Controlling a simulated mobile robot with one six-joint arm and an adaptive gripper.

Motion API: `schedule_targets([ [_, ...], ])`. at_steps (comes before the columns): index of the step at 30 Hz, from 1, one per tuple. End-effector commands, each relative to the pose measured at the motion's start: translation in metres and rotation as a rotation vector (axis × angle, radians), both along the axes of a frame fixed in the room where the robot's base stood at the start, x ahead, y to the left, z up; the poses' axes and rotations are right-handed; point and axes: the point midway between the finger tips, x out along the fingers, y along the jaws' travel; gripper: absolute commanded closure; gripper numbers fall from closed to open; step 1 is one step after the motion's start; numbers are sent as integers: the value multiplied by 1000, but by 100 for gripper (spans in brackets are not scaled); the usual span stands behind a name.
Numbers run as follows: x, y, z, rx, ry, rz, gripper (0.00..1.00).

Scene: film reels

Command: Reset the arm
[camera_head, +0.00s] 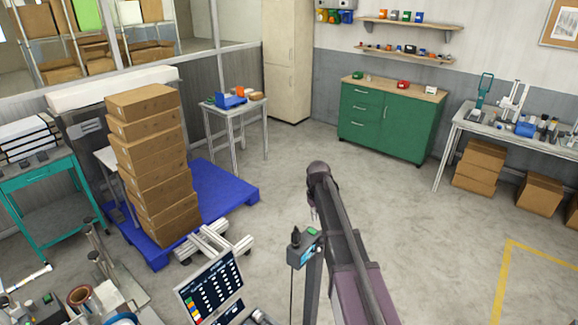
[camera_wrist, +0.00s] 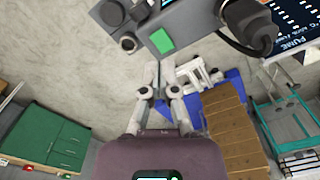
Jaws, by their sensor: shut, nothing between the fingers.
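My gripper (camera_wrist: 157,66) shows in the wrist view with its two pale grey fingers drawn together at the tips. It is shut and nothing is between the fingers. Grey floor lies behind the fingertips. In the head view my dark purple-grey arm (camera_head: 352,255) rises from the bottom edge to a rounded joint over open floor. I cannot make out the fingers in the head view.
A stack of cardboard boxes (camera_head: 155,170) stands on a blue pallet (camera_head: 235,192) at left. A green cabinet (camera_head: 385,128) is at the back. A screen (camera_head: 210,285) and a small grey control box (camera_head: 303,248) are near my arm. The middle floor is clear.

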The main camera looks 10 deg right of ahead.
Motion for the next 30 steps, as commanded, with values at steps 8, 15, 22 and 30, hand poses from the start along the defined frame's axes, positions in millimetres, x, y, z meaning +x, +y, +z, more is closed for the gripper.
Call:
schedule_targets([
  [8, -57, 2, -40, 0, 0, -50, 100],
  [15, -124, 4, -82, -1, 0, -117, 100],
  [22, -187, 6, -122, -1, 1, -182, 100],
  [30, -239, 5, -152, -1, 1, -241, 100],
])
